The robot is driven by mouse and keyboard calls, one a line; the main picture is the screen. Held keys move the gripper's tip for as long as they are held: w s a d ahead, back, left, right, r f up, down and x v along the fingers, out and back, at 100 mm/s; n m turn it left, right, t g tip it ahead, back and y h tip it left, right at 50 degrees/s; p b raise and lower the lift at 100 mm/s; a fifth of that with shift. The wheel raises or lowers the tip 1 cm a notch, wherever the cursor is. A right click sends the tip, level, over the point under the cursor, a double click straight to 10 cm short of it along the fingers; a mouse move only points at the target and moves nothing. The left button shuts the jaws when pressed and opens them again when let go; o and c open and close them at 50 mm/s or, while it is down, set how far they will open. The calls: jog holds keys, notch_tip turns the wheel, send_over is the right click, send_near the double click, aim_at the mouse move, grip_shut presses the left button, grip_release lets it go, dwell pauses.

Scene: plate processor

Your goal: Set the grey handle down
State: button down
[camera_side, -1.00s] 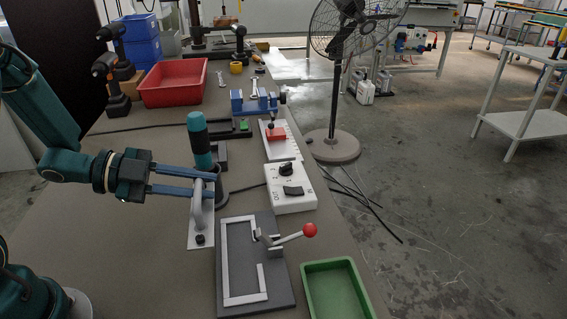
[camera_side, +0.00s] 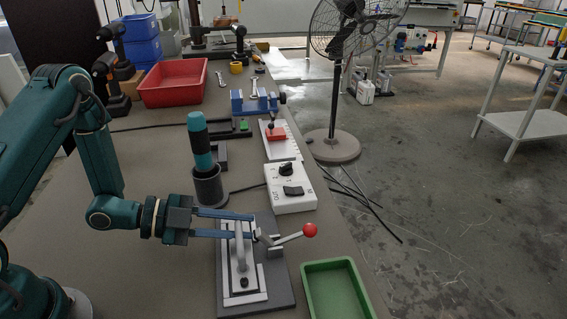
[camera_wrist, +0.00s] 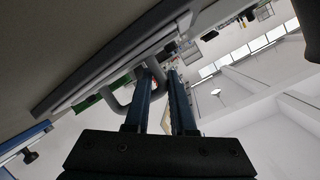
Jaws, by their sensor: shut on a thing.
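The grey handle (camera_side: 239,255) is an upright bar fixed on a light flat plate (camera_side: 234,289). My gripper (camera_side: 251,226) comes in from the left and is shut on the handle near its far end. The plate lies over the dark fixture base (camera_side: 282,288), inside or just above its light frame; I cannot tell whether it touches the base. In the wrist view the handle (camera_wrist: 116,103) shows as a grey loop at the tips of my gripper (camera_wrist: 160,78).
A toggle clamp with a red knob (camera_side: 310,230) stands at the fixture's right side, close to my fingertips. A green tray (camera_side: 306,286) lies to the right. A white control box (camera_side: 290,201) and a dark holder with a teal-and-black tool (camera_side: 201,150) stand behind.

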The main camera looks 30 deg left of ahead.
jog(key=c, duration=0.8)
grip_release()
jog(key=shift+f, duration=0.15)
jog(key=shift+o, duration=0.2)
jog(key=v, duration=0.4)
jog(key=shift+a, duration=0.1)
jog(key=shift+s+a, duration=0.2)
jog(key=shift+c, duration=0.6)
jog(key=shift+s+a, duration=0.1)
jog(key=shift+s, duration=0.1)
jog(key=c, duration=0.4)
